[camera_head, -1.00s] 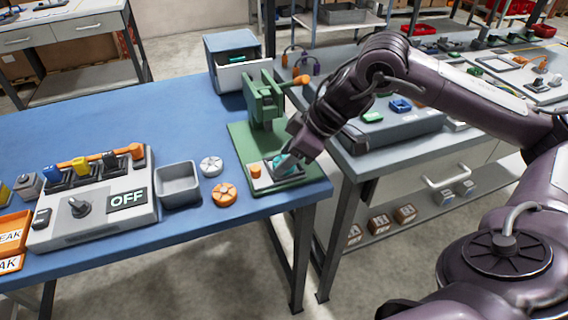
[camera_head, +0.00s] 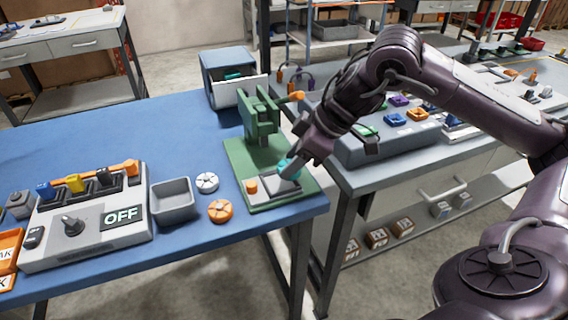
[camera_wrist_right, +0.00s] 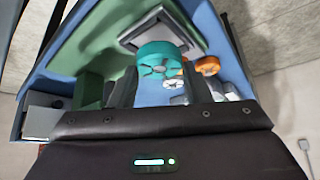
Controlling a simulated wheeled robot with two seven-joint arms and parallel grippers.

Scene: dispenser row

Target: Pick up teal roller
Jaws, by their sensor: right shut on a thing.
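The teal roller (camera_head: 289,168) shows in the head view at the green press fixture, partly hidden by my right gripper (camera_head: 293,164). It appears just above the fixture's grey square tray (camera_head: 268,189). In the right wrist view the roller (camera_wrist_right: 160,60) is a spoked teal wheel between the two fingers of my right gripper (camera_wrist_right: 160,85), overlapping the tray's edge. My right gripper is shut on it. My left gripper is out of view.
The green press (camera_head: 262,118) stands close behind the roller, with an orange-tipped lever. A white roller (camera_head: 207,182), an orange roller (camera_head: 221,211) and an empty grey bin (camera_head: 172,200) are to the left. A grey switch box (camera_head: 88,215) marked OFF stands farther left.

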